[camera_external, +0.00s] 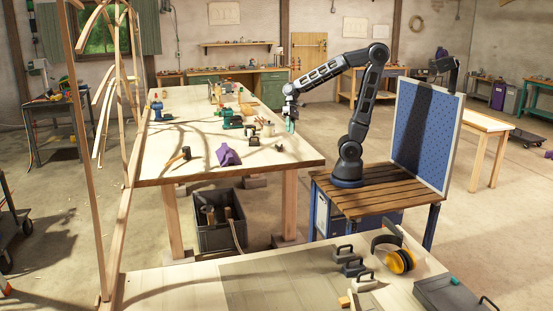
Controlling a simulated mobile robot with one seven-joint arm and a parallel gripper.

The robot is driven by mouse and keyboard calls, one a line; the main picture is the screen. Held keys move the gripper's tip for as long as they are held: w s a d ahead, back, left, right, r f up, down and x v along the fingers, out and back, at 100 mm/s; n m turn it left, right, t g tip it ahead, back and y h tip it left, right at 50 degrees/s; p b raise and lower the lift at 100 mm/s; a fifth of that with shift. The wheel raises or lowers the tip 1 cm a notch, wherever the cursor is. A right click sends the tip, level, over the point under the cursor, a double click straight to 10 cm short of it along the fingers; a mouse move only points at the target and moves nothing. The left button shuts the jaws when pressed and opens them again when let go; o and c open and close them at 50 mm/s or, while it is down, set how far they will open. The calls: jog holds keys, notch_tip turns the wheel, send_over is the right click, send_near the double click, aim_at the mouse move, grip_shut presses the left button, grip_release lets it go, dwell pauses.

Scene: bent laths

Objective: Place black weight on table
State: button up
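Several dark weights with handles stand in a row on the front table (190,290); the black weight at the back of the row (344,255) and the one in front of it (353,268) show clearly. My gripper (290,112) is at the right edge of the long wooden table (190,125), pointing down, far from the weights. It is small in the picture, so I cannot tell its opening. A teal item (291,127) shows just below it; I cannot tell whether they touch.
The long table holds a mallet (179,157), a purple cloth (228,154) and teal drills (231,118). A black crate (218,234) stands on the floor. Yellow ear defenders (400,261) and a dark case (452,297) lie right of the weights. A blue pegboard (425,135) stands beside my arm.

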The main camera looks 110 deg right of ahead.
jog(key=w+d+f+m+t+y, duration=0.1)
jog(key=w+d+f+m+t, duration=0.3)
jog(key=d, duration=0.5)
jog(key=w+d+f+m+t+y, duration=0.1)
jog(key=w+d+m+t, duration=0.15)
jog(key=d+m, duration=0.5)
jog(key=w+d+f+m+t+y, duration=0.1)
jog(key=w+d+f+m+t, duration=0.25)
jog(key=d, duration=0.65)
jog(key=s+d+f+m+t+h, duration=0.1)
jog(key=s+d+f+m+h, duration=0.3)
jog(key=d, duration=0.6)
jog(key=s+d+f+m+t+h, duration=0.2)
jog(key=s+d+f+m+h, duration=0.2)
jog(key=d+f, duration=0.3)
jog(key=s+d+f+m+t+h, duration=0.2)
jog(key=s+d+f+m+h, duration=0.2)
jog(key=d, duration=1)
jog(key=shift+s+d+f+m+h, duration=0.1)
jog(key=shift+s+f+m+h, duration=0.3)
jog(key=shift+s+f+m, duration=0.55)
jog(key=x, duration=0.7)
jog(key=r+x, duration=0.1)
jog(key=x, duration=0.2)
jog(key=shift+w, duration=0.3)
grip_shut()
jog(key=shift+r, duration=0.1)
